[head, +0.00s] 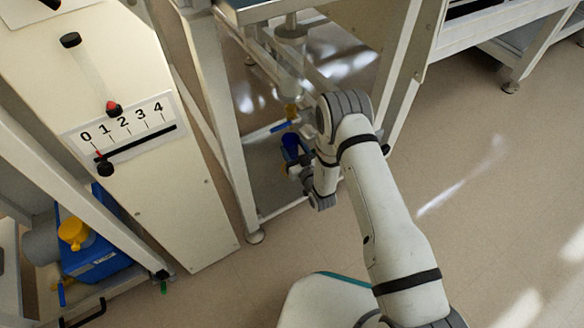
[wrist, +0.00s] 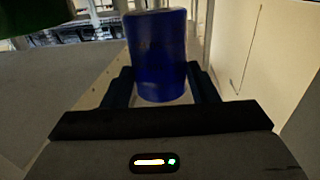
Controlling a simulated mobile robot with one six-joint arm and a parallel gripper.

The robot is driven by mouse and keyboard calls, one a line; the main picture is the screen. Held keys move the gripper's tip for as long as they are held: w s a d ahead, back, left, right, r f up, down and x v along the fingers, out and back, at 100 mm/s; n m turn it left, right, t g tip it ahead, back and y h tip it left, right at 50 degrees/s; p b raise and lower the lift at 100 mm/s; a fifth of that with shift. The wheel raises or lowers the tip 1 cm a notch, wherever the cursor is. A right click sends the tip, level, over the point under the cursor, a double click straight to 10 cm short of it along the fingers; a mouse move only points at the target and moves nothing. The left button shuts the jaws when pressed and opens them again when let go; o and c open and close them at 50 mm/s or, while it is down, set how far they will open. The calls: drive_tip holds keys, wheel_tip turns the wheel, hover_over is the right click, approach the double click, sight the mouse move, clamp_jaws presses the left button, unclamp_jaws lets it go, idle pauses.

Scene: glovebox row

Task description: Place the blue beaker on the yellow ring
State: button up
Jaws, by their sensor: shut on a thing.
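The blue beaker (wrist: 158,58) stands upright between the dark fingers of my gripper (wrist: 158,88) in the wrist view, and the fingers are shut on it. I cannot make out a yellow ring in either view.
A slanted white panel (head: 150,215) with a 0-to-4 scale stands at left. A metal frame post (head: 225,130) rises beside the beaker. A blue container with a yellow cap (head: 73,232) sits at lower left. The floor (head: 480,190) at right is clear.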

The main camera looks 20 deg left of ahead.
wheel_tip(320, 180, down, 9)
drive_tip(key=b, duration=0.4)
drive_tip(key=shift+r, duration=0.2)
drive_tip(key=shift+f, duration=0.15)
drive_tip(key=o, duration=1)
drive_tip(key=shift+s+d+r+p, duration=0.2)
drive_tip(key=shift+d+p, duration=0.05)
drive_tip(key=shift+p, duration=0.15)
drive_tip(key=p+v, duration=0.4)
drive_tip(key=v, duration=0.7)
drive_tip(key=shift+s+d+p, duration=0.15)
drive_tip(key=shift+d+p, duration=0.05)
drive_tip(key=shift+p, duration=0.15)
